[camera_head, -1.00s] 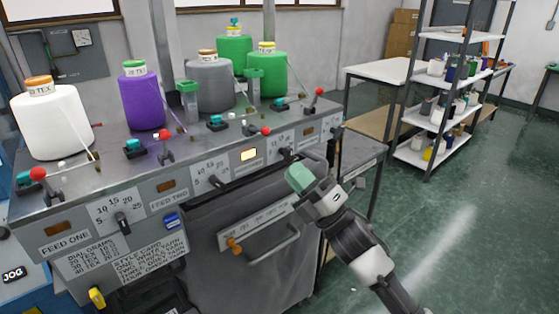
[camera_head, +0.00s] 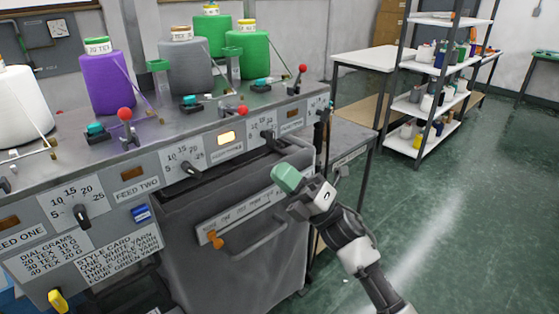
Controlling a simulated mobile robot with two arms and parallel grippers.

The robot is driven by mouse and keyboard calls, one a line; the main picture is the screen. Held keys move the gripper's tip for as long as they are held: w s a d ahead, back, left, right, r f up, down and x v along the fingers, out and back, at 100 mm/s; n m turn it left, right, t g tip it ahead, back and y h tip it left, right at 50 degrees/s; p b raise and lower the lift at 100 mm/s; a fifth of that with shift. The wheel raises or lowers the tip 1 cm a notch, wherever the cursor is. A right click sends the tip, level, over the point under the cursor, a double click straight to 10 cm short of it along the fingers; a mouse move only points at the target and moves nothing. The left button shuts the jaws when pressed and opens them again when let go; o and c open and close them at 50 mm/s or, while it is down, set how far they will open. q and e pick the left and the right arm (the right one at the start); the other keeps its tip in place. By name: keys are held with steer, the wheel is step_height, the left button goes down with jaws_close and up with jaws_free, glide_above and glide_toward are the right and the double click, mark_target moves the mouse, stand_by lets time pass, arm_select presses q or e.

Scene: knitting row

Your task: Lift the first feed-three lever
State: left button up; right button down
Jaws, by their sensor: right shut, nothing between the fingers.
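A row of levers with red ball knobs stands along the top of the grey machine. One lever (camera_head: 125,117) is behind the feed two panel, one (camera_head: 243,111) is behind the lit amber lamp, and one (camera_head: 302,71) is at the far right end. The label under the lamp is too small to read surely, so I cannot tell which is the first feed-three lever. My right gripper (camera_head: 286,178) has green fingertips and is shut and empty. It is in front of the machine's right part, below and apart from the levers. My left gripper is out of view.
White, purple (camera_head: 105,82), grey (camera_head: 186,66) and green yarn cones stand on the machine top. Dials (camera_head: 190,169) line its front. A grey bin with a bar handle (camera_head: 262,240) is below. A shelf rack (camera_head: 415,107) stands right, with open green floor before it.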

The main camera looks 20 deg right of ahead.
mark_target(235, 111)
steer(key=w+a+r+p, duration=0.4)
steer(key=w+r, duration=0.3)
steer(key=shift+r, duration=0.3)
